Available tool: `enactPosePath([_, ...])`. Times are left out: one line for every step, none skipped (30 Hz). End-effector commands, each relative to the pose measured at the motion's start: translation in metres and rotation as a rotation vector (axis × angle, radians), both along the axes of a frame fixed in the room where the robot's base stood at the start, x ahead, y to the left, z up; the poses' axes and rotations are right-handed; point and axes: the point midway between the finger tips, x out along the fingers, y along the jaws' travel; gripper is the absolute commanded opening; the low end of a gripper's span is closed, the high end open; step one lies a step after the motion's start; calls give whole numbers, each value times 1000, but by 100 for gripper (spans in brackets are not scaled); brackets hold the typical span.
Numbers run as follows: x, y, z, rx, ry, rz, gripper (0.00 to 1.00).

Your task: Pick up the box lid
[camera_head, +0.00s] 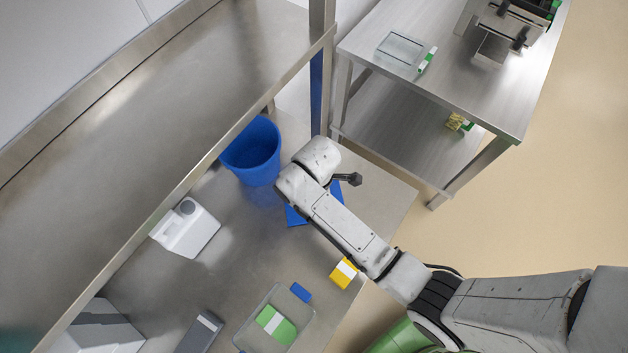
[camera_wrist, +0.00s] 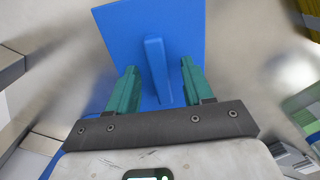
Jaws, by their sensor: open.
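The box lid (camera_wrist: 185,35) is a flat blue square plate with a raised bar handle in its middle. In the wrist view it lies ahead of my gripper (camera_wrist: 158,68). The two green fingers are open, one on each side of the handle, with gaps between them and the bar. I cannot tell how far down the handle the fingertips reach. In the head view the box lid (camera_head: 295,216) lies on the steel table, mostly hidden under my arm. My fingers are hidden there.
A clear tray (camera_head: 244,332), a small blue block (camera_head: 301,292) and a yellow block (camera_head: 343,273) lie nearer the front. A steel shelf (camera_head: 150,90) overhangs the left side.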

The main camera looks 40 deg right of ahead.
Motion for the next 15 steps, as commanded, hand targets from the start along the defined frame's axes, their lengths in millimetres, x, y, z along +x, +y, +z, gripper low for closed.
enactPosePath([0,0,-2,0,0,0,51])
enactPosePath([0,0,-3,0,-1,0,51])
enactPosePath([0,0,-3,0,-2,0,51])
enactPosePath([0,0,-3,0,-2,0,51])
enactPosePath([0,0,-3,0,-2,0,51])
enactPosePath([0,0,-3,0,-2,0,51])
enactPosePath([0,0,-3,0,-2,0,51])
enactPosePath([0,0,-3,0,-2,0,51])
enactPosePath([0,0,-3,0,-1,0,47])
enactPosePath([0,0,-3,0,-1,0,44])
enactPosePath([0,0,-3,0,-1,0,42])
enactPosePath([0,0,-3,0,-1,0,38])
enactPosePath([0,0,-3,0,-1,0,35])
enactPosePath([0,0,-3,0,-1,0,32])
enactPosePath([0,0,-3,0,-1,0,28])
